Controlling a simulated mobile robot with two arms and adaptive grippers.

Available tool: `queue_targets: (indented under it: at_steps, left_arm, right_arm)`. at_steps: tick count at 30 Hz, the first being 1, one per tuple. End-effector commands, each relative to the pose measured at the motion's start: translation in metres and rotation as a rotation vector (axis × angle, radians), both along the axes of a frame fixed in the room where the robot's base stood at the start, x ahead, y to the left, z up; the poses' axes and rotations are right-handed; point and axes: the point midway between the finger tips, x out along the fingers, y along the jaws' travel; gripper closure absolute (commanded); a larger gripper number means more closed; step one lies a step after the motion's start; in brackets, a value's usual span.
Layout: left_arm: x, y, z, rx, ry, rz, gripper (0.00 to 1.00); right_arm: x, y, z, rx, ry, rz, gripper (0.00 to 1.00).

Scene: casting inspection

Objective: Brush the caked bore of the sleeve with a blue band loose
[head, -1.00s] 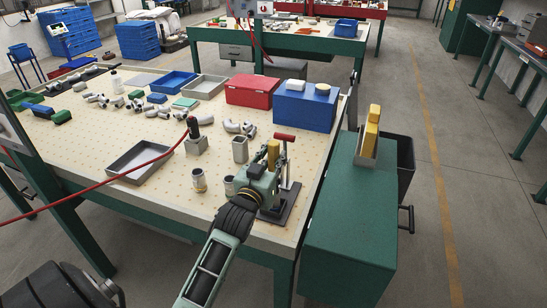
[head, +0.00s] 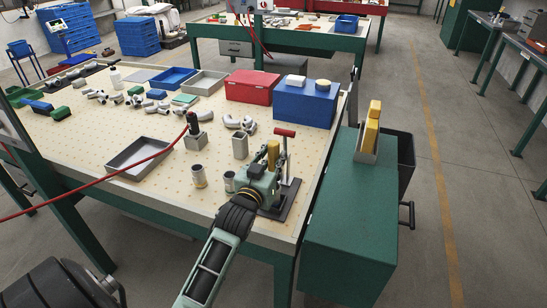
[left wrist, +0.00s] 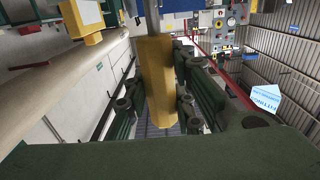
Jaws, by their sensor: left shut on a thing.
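My left gripper (head: 262,178) is shut on a yellow-handled brush (head: 273,151) at the front right of the bench. In the left wrist view the yellow handle (left wrist: 157,85) fills the middle, with a grey metal shaft (left wrist: 153,18) at its upper end. Just beyond the gripper stands a clamp with a red lever (head: 285,132) on a dark base. The gripper hides most of it and anything it holds. One small metal sleeve (head: 199,176) stands upright left of the gripper; another (head: 229,181) is partly hidden by it. I cannot make out a blue band. My right gripper is out of view.
A grey tray (head: 113,164), a square metal holder (head: 240,146) and a red-hosed tool (head: 193,123) are on the bench (head: 75,147). A red box (head: 249,87) and blue box (head: 304,104) stand behind. A green cabinet (head: 340,235) is at right.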

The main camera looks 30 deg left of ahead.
Motion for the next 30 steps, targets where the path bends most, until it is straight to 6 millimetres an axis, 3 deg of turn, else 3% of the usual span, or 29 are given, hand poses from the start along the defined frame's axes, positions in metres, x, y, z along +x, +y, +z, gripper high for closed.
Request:
queue_targets:
  at_steps: [16,30]
  left_arm:
    - [0.000,0.000,0.022,0.002,-0.010,-0.001,1.00]
    - [0.000,0.000,0.021,0.002,-0.009,-0.001,1.00]
  right_arm:
    - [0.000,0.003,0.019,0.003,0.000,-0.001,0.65]
    - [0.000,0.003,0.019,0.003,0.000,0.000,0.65]
